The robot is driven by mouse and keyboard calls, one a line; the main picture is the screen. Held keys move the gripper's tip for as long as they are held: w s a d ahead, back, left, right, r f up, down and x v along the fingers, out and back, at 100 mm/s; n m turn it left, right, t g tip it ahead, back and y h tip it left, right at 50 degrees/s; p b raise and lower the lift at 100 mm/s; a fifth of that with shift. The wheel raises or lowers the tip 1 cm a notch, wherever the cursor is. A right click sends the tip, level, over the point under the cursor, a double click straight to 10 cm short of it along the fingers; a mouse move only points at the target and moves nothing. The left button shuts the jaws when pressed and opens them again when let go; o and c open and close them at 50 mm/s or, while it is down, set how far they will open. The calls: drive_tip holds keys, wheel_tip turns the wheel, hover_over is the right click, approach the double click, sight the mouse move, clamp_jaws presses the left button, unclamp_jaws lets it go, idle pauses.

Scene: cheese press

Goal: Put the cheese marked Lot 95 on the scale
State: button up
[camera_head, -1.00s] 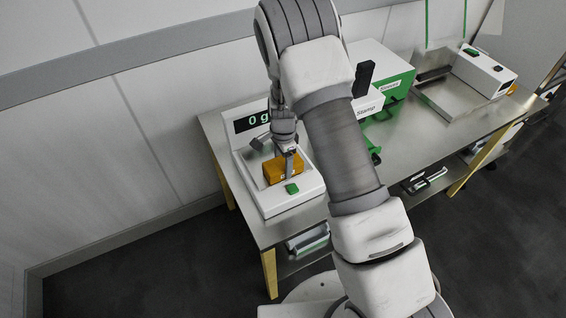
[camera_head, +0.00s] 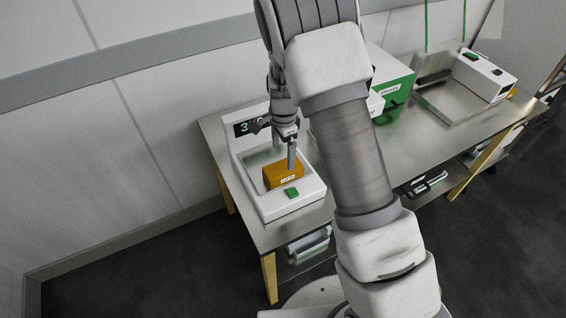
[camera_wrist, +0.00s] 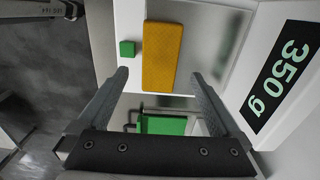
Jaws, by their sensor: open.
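The orange cheese block (camera_head: 284,175) lies on the plate of the white scale (camera_head: 305,200). A small white label shows on its front side, too small to read. The cheese also shows in the wrist view (camera_wrist: 160,58), just beyond my fingertips. The scale's display (camera_wrist: 283,77) reads 350 g in the wrist view. My gripper (camera_head: 284,154) is open and empty, just above the cheese in the head view; its two fingers also show in the wrist view (camera_wrist: 158,82), apart, with nothing between them.
A green button (camera_head: 292,192) is on the scale's front. A green and white box (camera_head: 393,88) stands on the metal table (camera_head: 400,150) to the right, partly behind my arm. Another white machine (camera_head: 484,74) is at the far right end. Bare tabletop lies between them.

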wheel_tip(320, 180, up, 5)
wheel_tip(320, 180, up, 10)
drive_tip(key=n+t+y, duration=0.1)
drive_tip(key=n, duration=0.2)
hover_over(283, 167)
drive_tip(key=s+d, duration=0.2)
drive_tip(key=s, duration=0.2)
drive_tip(key=s+d+r+n+t, duration=0.1)
drive_tip(key=s+d+r+n, duration=0.2)
drive_tip(key=s+r, duration=0.4)
drive_tip(key=s+d+r+n+t, duration=0.1)
drive_tip(key=s+d+r+n, duration=0.1)
drive_tip(key=s, duration=0.5)
drive_tip(key=s+d+r+n+t+h, duration=0.1)
drive_tip(key=s+r+n, duration=0.3)
drive_tip(key=s, duration=0.4)
drive_tip(key=shift+d+r+n+t, duration=0.4)
drive_tip(key=shift+d+n+t, duration=0.3)
drive_tip(key=shift+t, duration=0.1)
